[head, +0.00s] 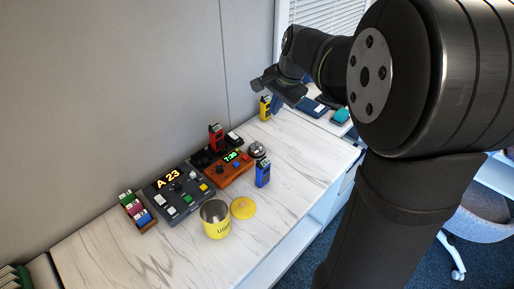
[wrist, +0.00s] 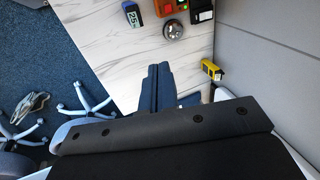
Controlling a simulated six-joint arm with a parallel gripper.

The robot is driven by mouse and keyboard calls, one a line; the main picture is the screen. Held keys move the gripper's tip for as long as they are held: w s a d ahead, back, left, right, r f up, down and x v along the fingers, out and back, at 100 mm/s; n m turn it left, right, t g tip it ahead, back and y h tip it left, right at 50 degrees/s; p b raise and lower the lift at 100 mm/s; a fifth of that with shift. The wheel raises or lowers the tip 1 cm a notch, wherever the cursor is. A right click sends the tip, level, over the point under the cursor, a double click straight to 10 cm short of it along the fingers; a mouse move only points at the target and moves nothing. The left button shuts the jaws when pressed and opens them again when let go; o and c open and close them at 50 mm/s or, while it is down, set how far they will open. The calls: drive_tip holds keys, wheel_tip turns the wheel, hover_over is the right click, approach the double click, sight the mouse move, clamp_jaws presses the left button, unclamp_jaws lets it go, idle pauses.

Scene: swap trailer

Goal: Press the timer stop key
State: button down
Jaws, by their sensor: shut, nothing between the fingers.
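The orange timer box (head: 229,176) stands on the marble-look counter in the head view, with a green lit display reading about 7:30 and small keys on its top, one of them red (head: 245,157). The key labels are too small to read. In the wrist view only an edge of the orange box (wrist: 165,6) shows at the top, and its keys are mostly cut off. My gripper (head: 275,106) is above the far end of the counter, beyond the timer and apart from it. In the wrist view my gripper (wrist: 159,67) has its fingers together, holding nothing.
A silver bell (head: 257,149), a blue device (head: 263,174) and a red device (head: 216,138) stand close around the timer. A yellow device (head: 265,109) stands by my gripper.

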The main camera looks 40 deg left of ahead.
wheel_tip(320, 180, down, 6)
drive_tip(key=a+n+t+h, duration=0.2)
drive_tip(key=h, duration=0.1)
drive_tip(key=n+t+y, duration=0.1)
drive_tip(key=n+t, duration=0.6)
drive_tip(key=n, duration=0.2)
hover_over(245, 158)
wheel_tip(245, 158, down, 10)
drive_tip(key=f, duration=0.1)
drive_tip(key=shift+s+r, duration=0.3)
drive_tip(key=shift+f, duration=4.4)
drive_tip(key=shift+f, duration=0.15)
drive_tip(key=shift+f, duration=0.3)
